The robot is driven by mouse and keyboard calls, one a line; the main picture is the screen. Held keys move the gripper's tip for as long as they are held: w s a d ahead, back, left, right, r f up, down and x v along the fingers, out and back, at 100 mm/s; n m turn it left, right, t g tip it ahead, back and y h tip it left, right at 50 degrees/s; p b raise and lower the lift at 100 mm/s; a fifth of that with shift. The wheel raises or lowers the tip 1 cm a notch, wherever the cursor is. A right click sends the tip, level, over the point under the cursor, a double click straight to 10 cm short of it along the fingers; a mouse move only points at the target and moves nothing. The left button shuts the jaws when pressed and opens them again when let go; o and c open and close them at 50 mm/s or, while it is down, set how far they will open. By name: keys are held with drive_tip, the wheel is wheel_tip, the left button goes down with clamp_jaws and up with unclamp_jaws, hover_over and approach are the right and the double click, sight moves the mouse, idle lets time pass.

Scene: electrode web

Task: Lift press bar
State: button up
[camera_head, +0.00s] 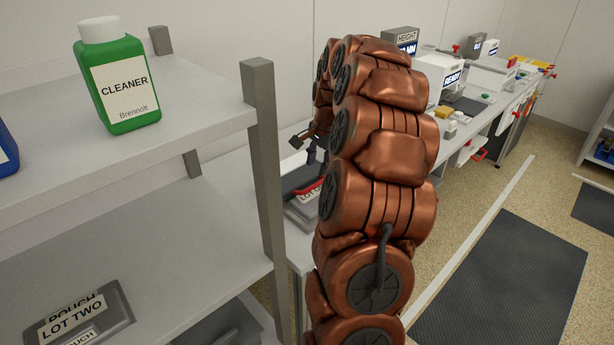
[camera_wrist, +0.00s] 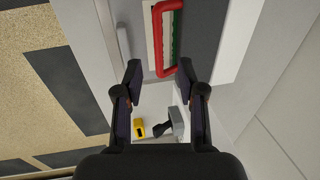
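A red U-shaped bar (camera_wrist: 158,45), which I take for the press bar, is at the top middle of the wrist view. It lies beside a green strip (camera_wrist: 177,35) on a pale and dark grey surface. My gripper (camera_wrist: 160,77) is open, its two dark fingers apart on either side of the bar's near end. I see no contact.
A grey shelf (camera_head: 200,90) with a green cleaner bottle (camera_head: 124,90) stands at left. A long bench with instruments (camera_head: 452,75) runs behind my arm. In the wrist view, a yellow item (camera_wrist: 139,130) and a grey block (camera_wrist: 177,121) lie below the fingers.

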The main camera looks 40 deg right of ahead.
sight(314, 185)
drive_tip(key=f, duration=0.2)
drive_tip(key=f+p, duration=0.1)
drive_tip(key=f, duration=0.2)
drive_tip(key=w+f+p, duration=0.1)
drive_tip(key=f, duration=0.1)
drive_tip(key=shift+w+d+f, duration=0.1)
drive_tip(key=shift+f, duration=0.1)
clamp_jaws()
idle(0.5)
